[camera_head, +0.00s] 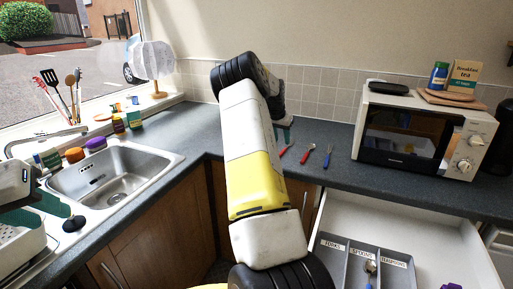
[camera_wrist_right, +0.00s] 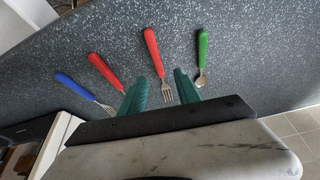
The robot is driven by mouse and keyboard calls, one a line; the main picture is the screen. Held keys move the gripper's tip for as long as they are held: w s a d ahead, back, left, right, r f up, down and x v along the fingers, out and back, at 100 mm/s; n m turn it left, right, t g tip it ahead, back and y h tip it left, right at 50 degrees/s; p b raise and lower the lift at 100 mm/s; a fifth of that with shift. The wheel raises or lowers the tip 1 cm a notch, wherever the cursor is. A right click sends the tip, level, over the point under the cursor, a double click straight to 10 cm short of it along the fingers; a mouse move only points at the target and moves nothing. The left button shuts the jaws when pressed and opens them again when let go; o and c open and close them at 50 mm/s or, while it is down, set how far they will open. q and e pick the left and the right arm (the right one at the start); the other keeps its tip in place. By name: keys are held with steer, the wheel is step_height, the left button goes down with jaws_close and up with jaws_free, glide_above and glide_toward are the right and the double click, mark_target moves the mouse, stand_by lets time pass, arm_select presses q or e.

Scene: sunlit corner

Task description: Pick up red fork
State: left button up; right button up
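The red fork (camera_wrist_right: 153,52) lies on the dark speckled counter in the right wrist view, its tines between the two green fingers of my right gripper (camera_wrist_right: 161,92). The fingers are apart, one on each side of the tines. I cannot tell the height above the counter. In the head view the red fork (camera_head: 285,151) shows mostly as a red handle beside my right arm. A second red-handled utensil (camera_wrist_right: 104,70) lies beside it, its end hidden by a finger. My left gripper (camera_head: 36,211) is at the left edge over the sink side, fingers apart and empty.
A blue-handled fork (camera_wrist_right: 84,88) and a green-handled spoon (camera_wrist_right: 202,55) lie on either side. A microwave (camera_head: 415,135) stands right of the cutlery. Below is an open drawer (camera_head: 420,225) with a labelled cutlery tray (camera_head: 331,259). The sink (camera_head: 115,180) is at left.

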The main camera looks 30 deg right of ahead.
mark_target(284, 150)
steer(key=x, duration=0.5)
steer(key=shift+d+f, duration=0.1)
steer(key=shift+f, duration=0.25)
steer(key=shift+s, duration=0.1)
jaws_close()
